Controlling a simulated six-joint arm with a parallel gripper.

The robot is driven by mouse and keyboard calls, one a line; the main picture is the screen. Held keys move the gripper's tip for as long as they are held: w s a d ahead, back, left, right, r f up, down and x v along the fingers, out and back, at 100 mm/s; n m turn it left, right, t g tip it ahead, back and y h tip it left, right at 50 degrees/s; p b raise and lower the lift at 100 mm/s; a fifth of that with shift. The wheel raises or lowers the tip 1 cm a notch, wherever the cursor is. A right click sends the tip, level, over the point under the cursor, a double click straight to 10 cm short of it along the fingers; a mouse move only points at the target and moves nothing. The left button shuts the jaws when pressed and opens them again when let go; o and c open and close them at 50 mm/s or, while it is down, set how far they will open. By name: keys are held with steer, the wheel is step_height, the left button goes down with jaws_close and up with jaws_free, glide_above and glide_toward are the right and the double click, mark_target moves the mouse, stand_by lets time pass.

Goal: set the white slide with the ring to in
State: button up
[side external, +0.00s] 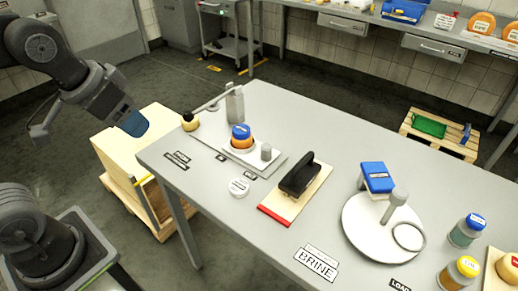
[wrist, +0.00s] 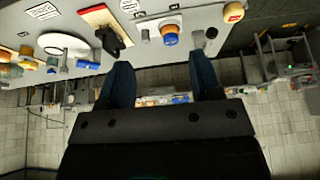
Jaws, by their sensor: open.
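A small white slide (side external: 234,157) lies on a long grey base plate (side external: 212,138) near the table's left end. An orange jar with a blue lid (side external: 240,137) stands on it and hides its middle, so I cannot make out a ring there. A short grey post (side external: 266,152) stands upright at its right end. The jar also shows between my fingers' directions in the wrist view (wrist: 170,36). My gripper (side external: 132,121) has dark blue fingers and hangs left of the table, apart from the slide. In the wrist view my gripper (wrist: 163,75) is open and empty.
A grey upright with a lever arm (side external: 234,103) stands behind the slide. A black handle (side external: 298,178) on a red-edged board stands to its right. A white turntable (side external: 365,228) carries a blue-topped block and a ring. Small dark labels lie around the base plate.

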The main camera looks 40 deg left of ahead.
steer(key=w+d+r+g, duration=0.2)
steer(key=w, duration=0.7)
steer(key=m+g, duration=0.2)
steer(key=g, duration=0.1)
glide_above(267, 145)
step_height(267, 145, down, 13)
step_height(267, 145, down, 13)
steer(key=shift+f, duration=0.1)
jaws_close()
